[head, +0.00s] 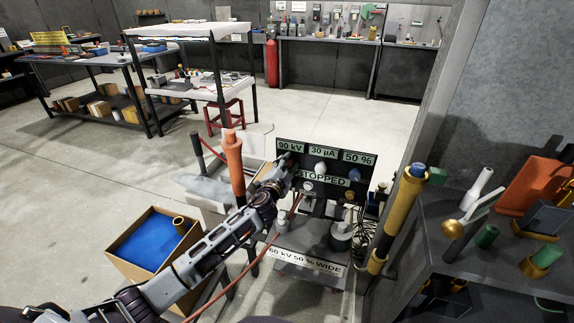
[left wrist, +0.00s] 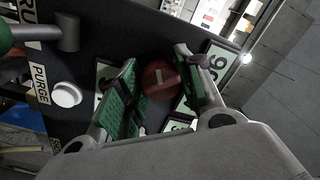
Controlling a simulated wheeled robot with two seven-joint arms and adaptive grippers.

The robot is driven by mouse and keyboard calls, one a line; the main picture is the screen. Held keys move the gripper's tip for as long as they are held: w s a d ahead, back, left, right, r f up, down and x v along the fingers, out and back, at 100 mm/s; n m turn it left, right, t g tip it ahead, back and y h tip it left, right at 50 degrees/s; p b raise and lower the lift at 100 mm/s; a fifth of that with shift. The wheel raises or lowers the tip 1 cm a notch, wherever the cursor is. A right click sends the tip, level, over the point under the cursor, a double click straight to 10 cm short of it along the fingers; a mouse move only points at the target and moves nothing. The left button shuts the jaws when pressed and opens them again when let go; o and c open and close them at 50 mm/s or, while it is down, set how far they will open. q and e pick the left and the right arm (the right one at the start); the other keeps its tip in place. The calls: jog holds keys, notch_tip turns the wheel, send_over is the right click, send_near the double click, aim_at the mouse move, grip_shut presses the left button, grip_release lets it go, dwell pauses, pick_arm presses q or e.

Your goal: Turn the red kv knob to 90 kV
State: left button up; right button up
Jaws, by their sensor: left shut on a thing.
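The black control panel (head: 345,158) stands at the middle of the head view. Its green displays read "90 kV" (head: 290,147), "30 µA" (head: 322,153), "50 %" (head: 357,158) and "STOPPED" (head: 325,176). My left gripper (head: 286,174) is at the panel's left side, under the 90 kV display, and hides the knob there. In the left wrist view the red kv knob (left wrist: 160,79), with a pale pointer line, sits between the green-padded fingers of my left gripper (left wrist: 158,92), which is shut on it. My right gripper is not in view.
A card below the panel reads "60 kV 50 % WIDE" (head: 305,260). A white button (left wrist: 67,94) sits by the PURGE label (left wrist: 40,83). An orange-topped post (head: 233,155) stands close to my left arm. A cluttered grey bench (head: 490,245) is at right.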

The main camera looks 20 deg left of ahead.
pick_arm(q)
jog(key=o, duration=1)
jog(key=shift+o, duration=0.2)
jog(key=shift+s, duration=0.15)
jog(key=s, duration=1.1)
jog(key=shift+s+a, duration=0.15)
jog(key=shift+s, duration=0.2)
